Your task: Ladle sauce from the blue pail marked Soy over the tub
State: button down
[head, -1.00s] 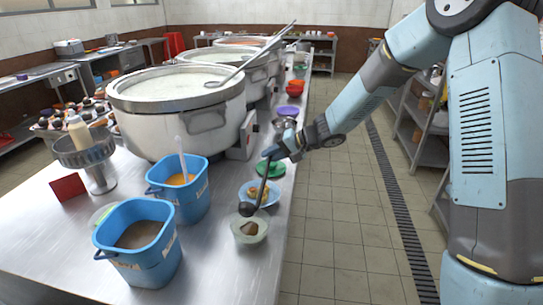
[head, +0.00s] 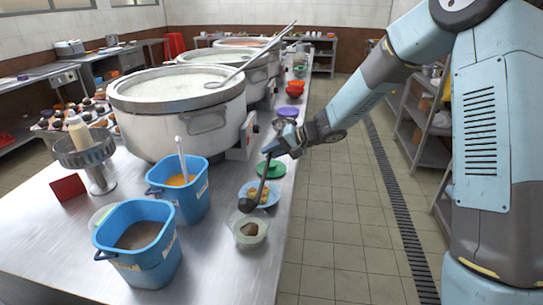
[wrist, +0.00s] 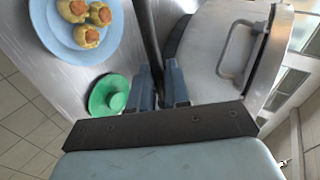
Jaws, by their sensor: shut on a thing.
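My gripper (head: 270,153) is shut on the dark handle of a ladle (head: 262,182). The handle also shows between the fingers in the wrist view (wrist: 148,35). The ladle's bowl hangs just behind the far rim of a clear tub (head: 250,241), slightly above it; what the bowl holds cannot be seen. A brown lump lies in the tub. A blue pail of dark brown liquid (head: 151,267) stands at the front left. A second blue pail (head: 190,206) holds orange sauce and a white-handled utensil. Both pails carry labels too small to read.
A blue plate of stuffed yellow pieces (head: 274,198) sits right behind the ladle bowl. A green lid (head: 276,170) lies beyond it. Large stockpots (head: 185,130) line the counter's left. A red card (head: 67,188) and metal stand (head: 97,170) are farther left. The counter's right edge is close.

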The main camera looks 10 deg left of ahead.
jog(key=shift+r, duration=2.2)
jog(key=shift+d, duration=0.1)
